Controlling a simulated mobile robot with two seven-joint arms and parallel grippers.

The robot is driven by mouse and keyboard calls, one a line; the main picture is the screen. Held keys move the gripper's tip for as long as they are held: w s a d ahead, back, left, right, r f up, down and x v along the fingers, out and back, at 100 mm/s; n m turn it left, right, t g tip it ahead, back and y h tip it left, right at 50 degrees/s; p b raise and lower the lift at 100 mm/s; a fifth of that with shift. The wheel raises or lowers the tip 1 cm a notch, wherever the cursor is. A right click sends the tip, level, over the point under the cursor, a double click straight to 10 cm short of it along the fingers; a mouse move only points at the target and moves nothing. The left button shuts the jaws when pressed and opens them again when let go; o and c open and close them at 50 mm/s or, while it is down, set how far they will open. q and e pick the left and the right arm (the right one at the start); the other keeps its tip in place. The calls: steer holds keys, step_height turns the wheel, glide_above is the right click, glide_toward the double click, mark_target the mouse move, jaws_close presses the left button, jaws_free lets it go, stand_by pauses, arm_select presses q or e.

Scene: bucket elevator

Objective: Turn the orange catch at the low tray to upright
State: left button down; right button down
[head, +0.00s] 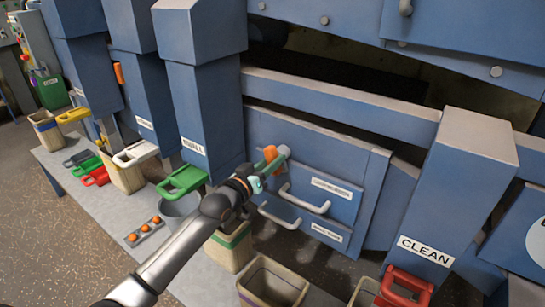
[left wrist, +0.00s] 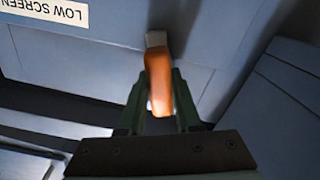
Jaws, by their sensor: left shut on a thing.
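The orange catch (head: 270,153) is on the blue panel, up and left of a white tray handle (head: 304,200). My left gripper (head: 267,165) reaches it from below and partly hides it. In the left wrist view the orange catch (left wrist: 159,82) runs down from a grey block (left wrist: 156,39) and leans slightly. My left gripper (left wrist: 157,103) has one green finger on each side of the catch and is shut on it. A label reading LOW SCREEN (left wrist: 45,12) shows upside down on the panel. My right gripper is not in view.
A second white handle (head: 279,217) sits below the first. A grey bucket (head: 181,207) and bins (head: 272,280) stand below on the bench. A red handle (head: 405,287) hangs under the CLEAN chute (head: 455,200). A green handle (head: 183,181) is left of my arm.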

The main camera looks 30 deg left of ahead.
arm_select(q)
steer(key=shift+m+p, duration=0.35)
steer(key=shift+m, duration=0.45)
steer(key=shift+m+p, duration=0.4)
steer(key=shift+m, duration=0.7)
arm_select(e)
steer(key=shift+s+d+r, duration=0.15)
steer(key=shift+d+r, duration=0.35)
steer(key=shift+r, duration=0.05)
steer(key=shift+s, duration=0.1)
arm_select(q)
steer(key=c, duration=0.6)
jaws_free()
steer(key=shift+s+a, duration=0.1)
steer(key=shift+s, duration=0.5)
steer(key=s+a, duration=0.1)
steer(key=s, duration=1)
steer(key=shift+a+p, duration=0.25)
steer(key=shift+p, duration=0.1)
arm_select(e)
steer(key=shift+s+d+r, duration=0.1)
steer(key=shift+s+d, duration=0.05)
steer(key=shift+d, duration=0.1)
